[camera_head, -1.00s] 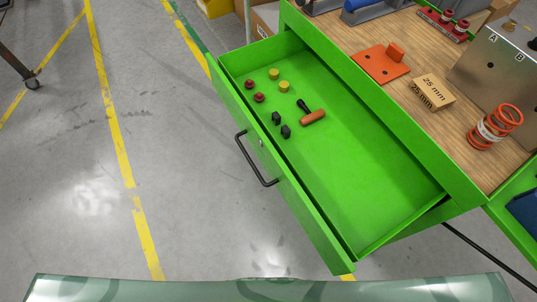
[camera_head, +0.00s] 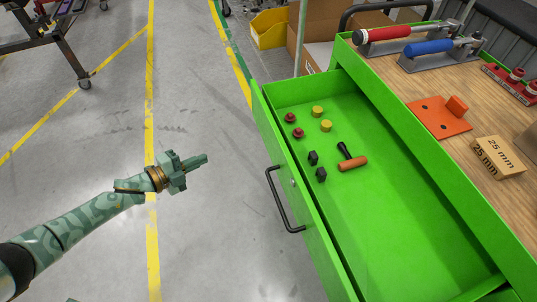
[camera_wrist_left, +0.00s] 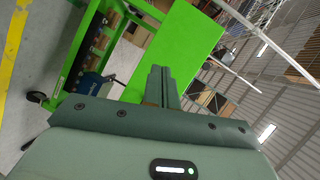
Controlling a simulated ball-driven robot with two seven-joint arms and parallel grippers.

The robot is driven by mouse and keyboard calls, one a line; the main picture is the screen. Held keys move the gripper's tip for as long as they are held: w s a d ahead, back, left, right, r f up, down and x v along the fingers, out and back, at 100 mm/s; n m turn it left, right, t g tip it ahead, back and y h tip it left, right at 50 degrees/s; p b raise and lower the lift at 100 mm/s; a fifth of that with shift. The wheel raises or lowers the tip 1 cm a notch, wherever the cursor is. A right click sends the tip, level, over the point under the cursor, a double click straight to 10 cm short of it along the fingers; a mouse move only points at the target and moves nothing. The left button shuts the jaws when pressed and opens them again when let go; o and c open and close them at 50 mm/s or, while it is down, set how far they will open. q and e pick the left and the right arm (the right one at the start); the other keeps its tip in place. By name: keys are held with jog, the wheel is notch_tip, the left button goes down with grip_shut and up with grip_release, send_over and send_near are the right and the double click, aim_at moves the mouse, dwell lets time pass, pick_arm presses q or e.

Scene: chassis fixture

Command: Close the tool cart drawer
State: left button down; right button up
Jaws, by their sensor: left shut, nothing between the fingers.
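The green tool cart drawer (camera_head: 390,235) stands pulled out from the cart, with its black bar handle (camera_head: 280,200) on the front panel. Small red and yellow knobs, black clips and an orange-handled tool (camera_head: 351,162) lie inside it. My left gripper (camera_head: 203,160) is shut and empty, to the left of the drawer front, apart from the handle. In the left wrist view the shut fingers (camera_wrist_left: 160,80) point toward a green panel (camera_wrist_left: 185,40) of the cart. My right gripper is in neither view.
The wooden cart top (camera_head: 440,85) carries an orange plate (camera_head: 440,118), a 25 mm block (camera_head: 497,158) and clamps with red and blue handles. A yellow bin (camera_head: 269,30) and cardboard boxes stand behind.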

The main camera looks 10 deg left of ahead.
pick_arm(q)
jog(key=s+d+r+m+g+h, duration=0.3)
jog(key=s+d+r+m+h, duration=0.2)
jog(key=d+r+m+h, duration=0.15)
jog(key=b, duration=0.2)
send_near(279, 150)
jog(key=shift+m, duration=0.45)
jog(key=x, duration=0.5)
jog(key=shift+w+d+f, duration=0.1)
jog(key=shift+w+f, duration=0.1)
jog(key=shift+f, duration=0.05)
jog(key=shift+w+d, duration=0.2)
jog(key=shift+d, duration=0.15)
jog(key=shift+w+d, duration=0.2)
jog(key=shift+d, duration=0.1)
jog(key=shift+r, duration=0.1)
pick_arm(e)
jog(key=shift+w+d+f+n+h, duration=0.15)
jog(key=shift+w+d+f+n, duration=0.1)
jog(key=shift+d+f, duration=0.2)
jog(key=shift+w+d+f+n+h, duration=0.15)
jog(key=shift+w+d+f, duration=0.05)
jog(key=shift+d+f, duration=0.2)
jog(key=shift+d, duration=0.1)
